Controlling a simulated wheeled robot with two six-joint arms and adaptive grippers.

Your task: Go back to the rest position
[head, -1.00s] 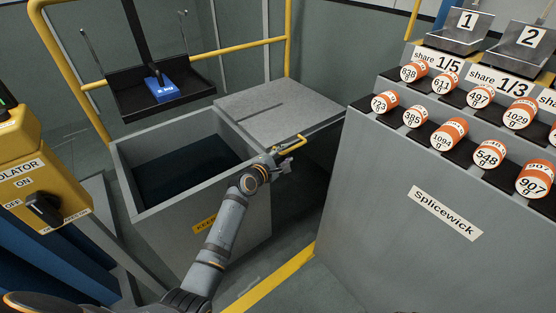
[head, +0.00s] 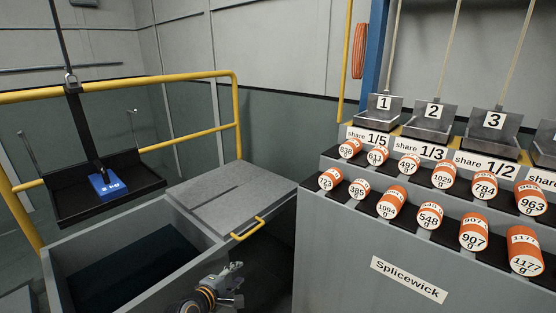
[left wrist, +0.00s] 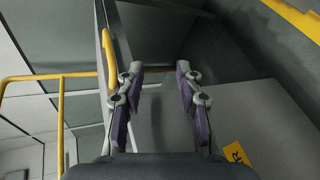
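My left gripper (head: 232,277) is low in the head view, in front of the grey box and below its yellow handle. In the left wrist view its two fingers (left wrist: 160,78) are apart with nothing between them. The grey box (head: 70,243) has an open dark interior on the left and a flat grey lid (head: 215,195) on the right. The yellow handle (head: 248,229) sits at the lid's front edge, apart from the gripper. My right gripper is in neither view.
A stepped grey console (head: 345,260) with several orange-and-white weights stands at the right. Numbered metal trays (head: 432,122) line its top. A hanging black tray (head: 130,188) holds a blue block (head: 106,185) above the box's left side. A yellow railing (head: 190,76) runs behind.

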